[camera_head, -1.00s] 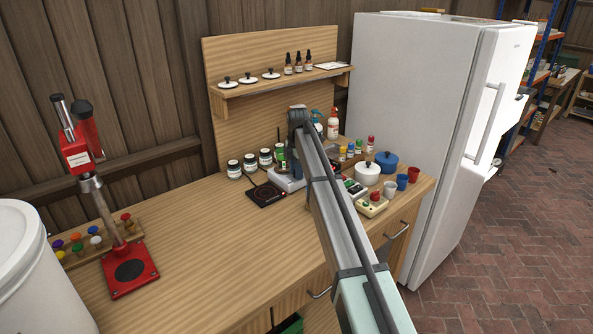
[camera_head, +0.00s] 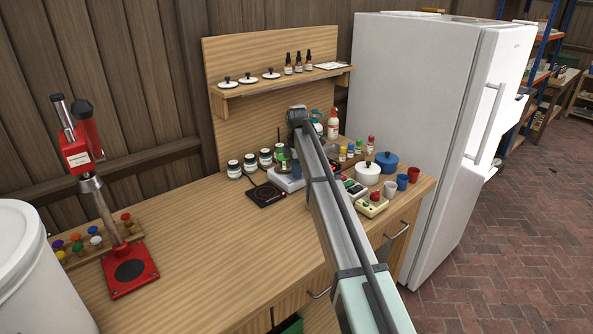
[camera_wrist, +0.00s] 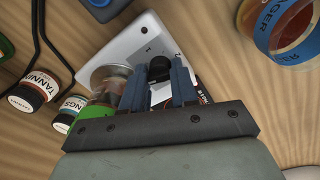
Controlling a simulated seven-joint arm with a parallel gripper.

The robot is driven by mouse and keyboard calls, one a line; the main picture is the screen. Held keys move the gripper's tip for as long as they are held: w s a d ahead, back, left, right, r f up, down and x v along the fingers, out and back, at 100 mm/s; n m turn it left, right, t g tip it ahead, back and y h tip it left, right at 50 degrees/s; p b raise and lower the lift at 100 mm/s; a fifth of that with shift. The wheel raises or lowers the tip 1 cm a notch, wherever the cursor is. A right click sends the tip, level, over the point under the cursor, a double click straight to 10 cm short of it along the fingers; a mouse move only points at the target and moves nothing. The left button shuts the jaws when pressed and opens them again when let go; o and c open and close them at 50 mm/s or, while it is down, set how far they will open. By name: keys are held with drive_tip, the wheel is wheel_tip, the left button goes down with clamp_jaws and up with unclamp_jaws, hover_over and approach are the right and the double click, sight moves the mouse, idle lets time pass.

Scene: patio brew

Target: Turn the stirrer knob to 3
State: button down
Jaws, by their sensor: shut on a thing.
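The stirrer is a white-grey box (camera_wrist: 135,45) with printed numbers on its top. In the wrist view it lies just beyond my gripper. Its dark knob (camera_wrist: 160,66) shows between my gripper's (camera_wrist: 165,80) blue fingers, which are shut on it. The numbers 1 and 2 can be read beside the knob; which setting it points to cannot be told. In the head view the stirrer (camera_head: 289,184) stands on the bench, and my arm hides most of my gripper there.
A glass vessel with a green band (camera_wrist: 100,95) stands close left of my fingers. A labelled jar (camera_wrist: 285,30) is at the upper right. Small jars (camera_wrist: 35,93) stand left. A dark hot plate (camera_head: 266,194) lies left of the stirrer; the bench's left middle is clear.

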drive_tip(key=m, duration=0.4)
drive_tip(key=shift+s+m, duration=0.1)
drive_tip(key=shift+m, duration=0.2)
drive_tip(key=m, duration=0.5)
drive_tip(key=shift+m+h, duration=0.3)
drive_tip(key=m, duration=0.4)
drive_tip(key=shift+a, duration=0.1)
drive_tip(key=m, duration=0.4)
drive_tip(key=shift+m+g, duration=0.3)
drive_tip(key=shift+m, duration=0.2)
drive_tip(key=c, duration=0.9)
unclamp_jaws()
drive_tip(key=shift+w, duration=0.2)
